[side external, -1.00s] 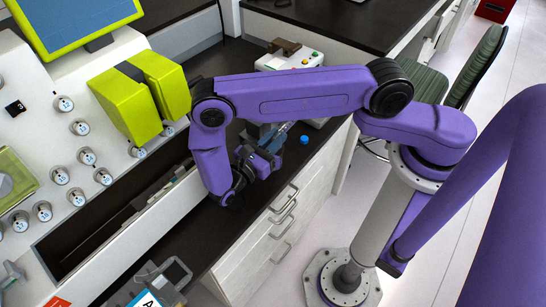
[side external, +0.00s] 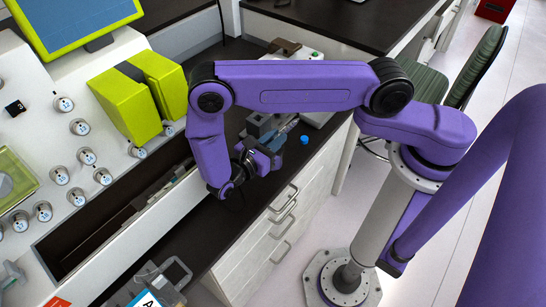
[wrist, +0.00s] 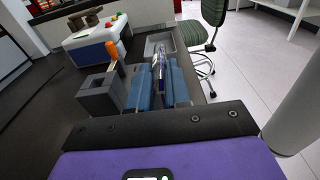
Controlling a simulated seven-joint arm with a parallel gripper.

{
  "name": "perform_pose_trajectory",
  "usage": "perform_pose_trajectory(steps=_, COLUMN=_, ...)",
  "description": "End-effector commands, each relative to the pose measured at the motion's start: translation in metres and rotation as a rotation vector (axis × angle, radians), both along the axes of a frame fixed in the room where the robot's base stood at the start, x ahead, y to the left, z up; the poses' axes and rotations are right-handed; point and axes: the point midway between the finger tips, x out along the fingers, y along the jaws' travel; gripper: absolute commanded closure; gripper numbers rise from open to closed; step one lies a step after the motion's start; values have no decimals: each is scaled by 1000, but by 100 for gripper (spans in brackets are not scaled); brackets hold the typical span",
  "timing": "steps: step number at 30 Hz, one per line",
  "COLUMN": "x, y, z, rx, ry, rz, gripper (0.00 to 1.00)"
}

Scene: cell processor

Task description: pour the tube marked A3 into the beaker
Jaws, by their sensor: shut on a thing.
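My gripper (wrist: 160,88) is shut on a slim clear tube (wrist: 161,63), its two blue fingers on either side of it. The tube lies tilted between the fingers, pointing away from the wrist. It also shows in the side view (side external: 288,127), above the dark counter. I cannot read a mark on it. A small blue cap (side external: 304,139) lies on the counter to the right of the gripper. I cannot make out the beaker for certain in either view.
A grey block (wrist: 101,96) stands close left of the fingers, with an orange piece (wrist: 113,48) beyond it. A white device with coloured buttons (wrist: 95,38) stands farther back. The dark counter (side external: 190,235) has drawers in front. A green chair (side external: 478,68) stands beyond.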

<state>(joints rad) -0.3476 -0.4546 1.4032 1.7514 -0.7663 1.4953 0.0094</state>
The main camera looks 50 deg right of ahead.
Motion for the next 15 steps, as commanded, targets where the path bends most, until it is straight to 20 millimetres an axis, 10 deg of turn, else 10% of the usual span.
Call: perform_pose_trajectory(steps=15, x=0, y=-2, z=7, rx=311, ry=-1, rz=0, gripper=100)
